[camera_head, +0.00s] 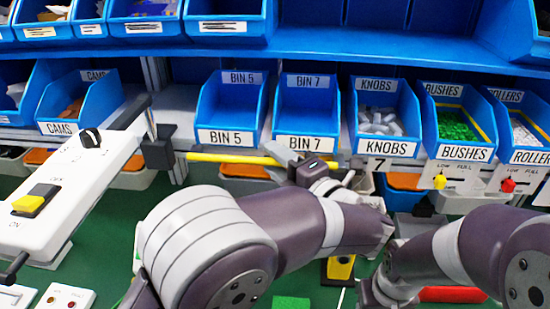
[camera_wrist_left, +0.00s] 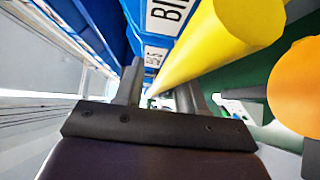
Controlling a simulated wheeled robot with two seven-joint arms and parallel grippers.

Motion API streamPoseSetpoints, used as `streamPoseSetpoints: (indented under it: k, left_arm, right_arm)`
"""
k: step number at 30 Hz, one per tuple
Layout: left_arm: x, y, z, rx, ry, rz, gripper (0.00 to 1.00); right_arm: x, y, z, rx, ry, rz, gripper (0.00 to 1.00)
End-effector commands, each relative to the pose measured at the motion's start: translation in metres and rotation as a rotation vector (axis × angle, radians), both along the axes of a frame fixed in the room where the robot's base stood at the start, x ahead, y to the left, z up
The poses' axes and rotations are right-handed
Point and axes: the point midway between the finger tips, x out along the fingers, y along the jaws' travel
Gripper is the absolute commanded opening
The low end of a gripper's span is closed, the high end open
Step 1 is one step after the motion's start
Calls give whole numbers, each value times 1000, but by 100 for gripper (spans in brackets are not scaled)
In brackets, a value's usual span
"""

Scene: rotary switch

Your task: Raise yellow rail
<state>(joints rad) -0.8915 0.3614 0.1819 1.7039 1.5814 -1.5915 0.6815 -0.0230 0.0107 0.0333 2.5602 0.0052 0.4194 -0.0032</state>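The yellow rail (camera_head: 230,158) runs nearly level across the head view, below the BIN 5 and BIN 7 bins. Its left end is near a dark bracket (camera_head: 158,148). My left gripper (camera_head: 285,158) is at the right part of the rail and hides some of it. In the left wrist view the rail (camera_wrist_left: 215,45) is large and runs from the upper right down toward the two fingers (camera_wrist_left: 158,92). The fingers are apart, with a gap between them. I cannot tell whether they touch the rail. My right arm shows at the lower right, but its gripper does not.
Blue bins stand in rows behind the rail, including BIN 5 (camera_head: 228,110), BIN 7 (camera_head: 306,112) and KNOBS (camera_head: 385,115). A white switch panel (camera_head: 75,180) with a black knob and yellow switch is at left. An orange round thing (camera_wrist_left: 296,85) is close by in the wrist view.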

Motion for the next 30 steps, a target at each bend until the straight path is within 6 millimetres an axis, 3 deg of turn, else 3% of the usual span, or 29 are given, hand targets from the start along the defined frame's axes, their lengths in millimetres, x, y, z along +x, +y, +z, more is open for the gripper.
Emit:
streamPoseSetpoints:
  k: [1,3,4,8,13,18,29,30]
  left_arm:
    - [0,0,0,0,0,0,24]
    - [0,0,0,0,0,0,1]
    - [0,0,0,0,0,0,0]
    - [0,0,2,0,6,1,0]
    - [7,0,20,13,168,3,0]
    - [14,-1,20,28,325,2,0]
    - [16,-1,12,30,371,0,0]
    - [16,-1,12,30,371,0,23]
  right_arm:
    - [0,0,0,0,0,0,45]
    - [0,0,0,0,0,0,45]
    - [0,0,0,0,0,0,45]
    - [0,0,2,0,0,0,45]
    - [0,0,40,0,0,0,45]
    - [0,0,68,0,-1,0,45]
    - [0,0,68,0,0,0,45]
    - [0,0,68,0,0,0,45]
